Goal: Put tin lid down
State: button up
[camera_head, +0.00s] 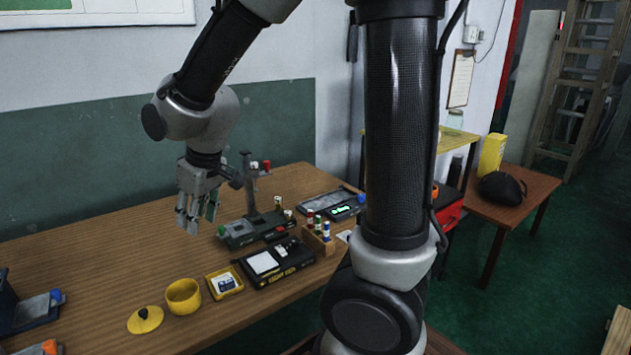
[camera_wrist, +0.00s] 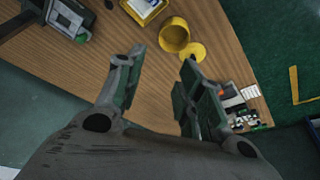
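The yellow tin lid (camera_head: 145,320) lies flat on the wooden table, with a small dark knob on top. It also shows in the wrist view (camera_wrist: 194,51), right beside the tin. The yellow tin (camera_head: 183,297) stands open on the table just right of the lid; in the wrist view the tin (camera_wrist: 174,35) shows its open mouth. My gripper (camera_head: 197,219) hangs above the table, behind and above the tin and lid, apart from both. In the wrist view my gripper (camera_wrist: 157,85) has its fingers spread with nothing between them.
A yellow tray (camera_head: 224,283) with a small item, a black device (camera_head: 275,263), a stand (camera_head: 256,226) and a wooden rack of small bottles (camera_head: 319,238) are right of the tin. A dark blue-handled object (camera_head: 38,308) lies at left. Bare table lies behind the lid.

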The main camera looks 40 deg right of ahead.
jog(key=s+d+r+m+h, duration=0.1)
jog(key=s+d+r+m, duration=0.2)
jog(key=s+d, duration=0.6)
jog(key=s+d+r+m, duration=0.2)
jog(key=s+d+r, duration=0.4)
jog(key=s+d, duration=0.3)
jog(key=shift+s+d+r+m+t+h, duration=0.35)
jog(key=shift+m+t+h, duration=0.05)
